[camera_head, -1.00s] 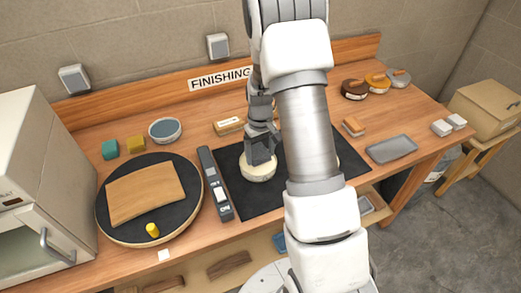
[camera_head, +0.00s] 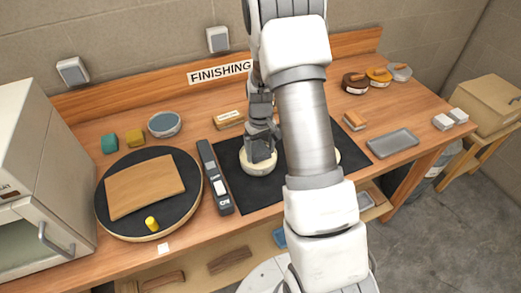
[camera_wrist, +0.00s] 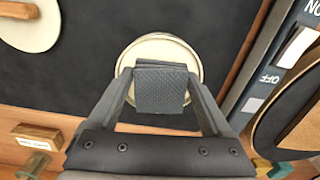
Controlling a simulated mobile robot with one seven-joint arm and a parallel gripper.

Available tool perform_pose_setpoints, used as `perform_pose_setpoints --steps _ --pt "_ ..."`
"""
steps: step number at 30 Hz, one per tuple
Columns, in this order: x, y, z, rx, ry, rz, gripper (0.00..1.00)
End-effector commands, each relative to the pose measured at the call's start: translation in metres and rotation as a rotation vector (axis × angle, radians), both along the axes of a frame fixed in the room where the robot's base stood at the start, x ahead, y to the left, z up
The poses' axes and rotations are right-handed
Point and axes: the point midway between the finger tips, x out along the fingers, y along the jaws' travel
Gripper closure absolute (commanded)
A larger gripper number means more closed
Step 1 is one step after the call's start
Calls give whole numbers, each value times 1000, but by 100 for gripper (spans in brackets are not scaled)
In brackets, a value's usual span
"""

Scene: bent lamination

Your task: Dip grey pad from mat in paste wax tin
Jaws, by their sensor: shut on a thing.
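My gripper (camera_wrist: 162,100) is shut on the grey pad (camera_wrist: 162,88), a square, textured piece held between the two fingers. In the head view my gripper (camera_head: 260,148) points down over a round cream tin (camera_head: 258,166). The tin's pale rim (camera_wrist: 150,44) shows around the pad in the wrist view. The pad covers the middle of the tin, so I cannot tell whether it touches the wax. The tin stands on the black mat (camera_head: 235,182), whose right part is largely hidden behind my arm.
A grey switch strip (camera_head: 215,178) lies left of the mat. Beyond it is a round black turntable (camera_head: 185,205) with a tan bent panel (camera_head: 145,186) and yellow cylinder (camera_head: 151,223). A cream disc with a wooden handle (camera_wrist: 28,22) lies nearby. A grey tray (camera_head: 393,143) is at right.

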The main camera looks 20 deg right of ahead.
Motion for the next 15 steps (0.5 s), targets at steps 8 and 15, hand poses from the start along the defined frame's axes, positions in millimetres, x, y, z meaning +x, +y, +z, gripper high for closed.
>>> perform_pose_setpoints --steps 8,15 --pt "0 0 -4 0 0 0 61" --pt "0 0 -7 0 0 0 61"
